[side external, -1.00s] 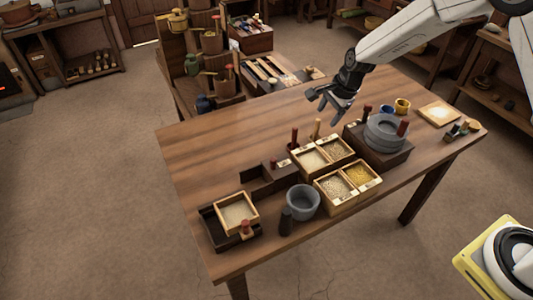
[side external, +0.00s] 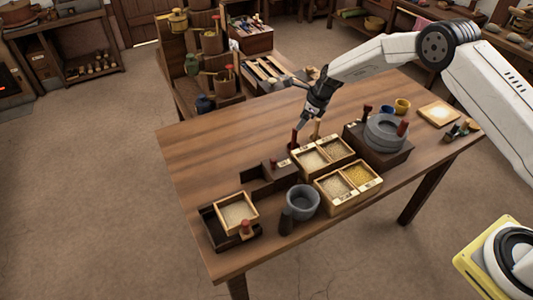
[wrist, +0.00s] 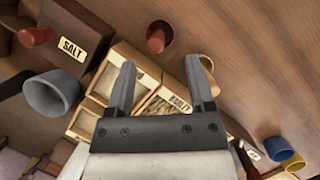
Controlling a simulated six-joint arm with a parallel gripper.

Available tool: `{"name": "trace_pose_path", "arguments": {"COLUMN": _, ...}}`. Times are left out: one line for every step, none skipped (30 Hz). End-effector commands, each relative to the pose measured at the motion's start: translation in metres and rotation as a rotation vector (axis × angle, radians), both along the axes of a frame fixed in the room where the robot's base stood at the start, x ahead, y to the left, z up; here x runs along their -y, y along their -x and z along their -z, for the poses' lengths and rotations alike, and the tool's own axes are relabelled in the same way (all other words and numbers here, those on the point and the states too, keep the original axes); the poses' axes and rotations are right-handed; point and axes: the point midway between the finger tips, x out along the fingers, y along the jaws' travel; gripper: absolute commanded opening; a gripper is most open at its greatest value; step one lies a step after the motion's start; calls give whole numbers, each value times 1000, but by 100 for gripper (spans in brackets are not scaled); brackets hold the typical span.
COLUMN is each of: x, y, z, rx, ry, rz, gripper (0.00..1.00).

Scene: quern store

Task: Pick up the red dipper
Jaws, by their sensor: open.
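The red dipper (side external: 294,138) stands upright on the table by the left edge of the grain boxes, its dark red handle up. In the wrist view the red dipper (wrist: 158,38) lies just beyond and between my two fingertips. My gripper (side external: 303,124) is above the table, just over and beside the dipper's handle in the side view. In the wrist view my gripper (wrist: 160,66) has its fingers apart with nothing held between them. A tan-handled dipper (side external: 316,129) stands to the right of the red one; it also shows beside the right finger (wrist: 206,64).
Grain boxes (side external: 321,180) sit close in front. A dark salt box (wrist: 74,42) with a red knob and a grey mortar (side external: 303,203) are nearby. The stone quern (side external: 385,130) and blue and yellow cups stand to the right. The table's back left is clear.

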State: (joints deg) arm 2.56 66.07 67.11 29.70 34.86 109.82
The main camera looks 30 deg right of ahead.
Motion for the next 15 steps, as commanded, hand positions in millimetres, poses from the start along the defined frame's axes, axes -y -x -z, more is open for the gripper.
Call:
{"name": "trace_pose_path", "arguments": {"x": -1, "y": 0, "z": 3, "rx": -1, "ry": 0, "rz": -1, "gripper": 69}}
{"name": "trace_pose_path", "arguments": {"x": -2, "y": -1, "z": 5, "rx": -1, "ry": 0, "rz": -1, "gripper": 69}}
{"name": "trace_pose_path", "arguments": {"x": -2, "y": -2, "z": 8, "rx": -1, "ry": 0, "rz": -1, "gripper": 69}}
{"name": "trace_pose_path", "arguments": {"x": -3, "y": -2, "z": 10, "rx": -1, "ry": 0, "rz": -1, "gripper": 69}}
{"name": "trace_pose_path", "arguments": {"x": -4, "y": -3, "z": 12, "rx": -1, "ry": 1, "rz": -2, "gripper": 69}}
{"name": "trace_pose_path", "arguments": {"x": -4, "y": -4, "z": 15, "rx": -1, "ry": 1, "rz": -2, "gripper": 69}}
{"name": "trace_pose_path", "arguments": {"x": -5, "y": -4, "z": 17, "rx": -1, "ry": 1, "rz": -2, "gripper": 69}}
{"name": "trace_pose_path", "arguments": {"x": -5, "y": -4, "z": 18, "rx": 0, "ry": 1, "rz": -2, "gripper": 69}}
{"name": "trace_pose_path", "arguments": {"x": -6, "y": -5, "z": 20, "rx": 0, "ry": 1, "rz": -2, "gripper": 69}}
{"name": "trace_pose_path", "arguments": {"x": -6, "y": -5, "z": 21, "rx": 0, "ry": 1, "rz": -2, "gripper": 69}}
{"name": "trace_pose_path", "arguments": {"x": -7, "y": -6, "z": 21, "rx": 0, "ry": 2, "rz": -3, "gripper": 69}}
{"name": "trace_pose_path", "arguments": {"x": -7, "y": -6, "z": 22, "rx": 0, "ry": 2, "rz": -3, "gripper": 69}}
{"name": "trace_pose_path", "arguments": {"x": -7, "y": -6, "z": 22, "rx": 0, "ry": 2, "rz": -3, "gripper": 69}}
{"name": "trace_pose_path", "arguments": {"x": -7, "y": -6, "z": 22, "rx": 0, "ry": 2, "rz": -3, "gripper": 69}}
{"name": "trace_pose_path", "arguments": {"x": -7, "y": -6, "z": 22, "rx": 1, "ry": 2, "rz": -2, "gripper": 69}}
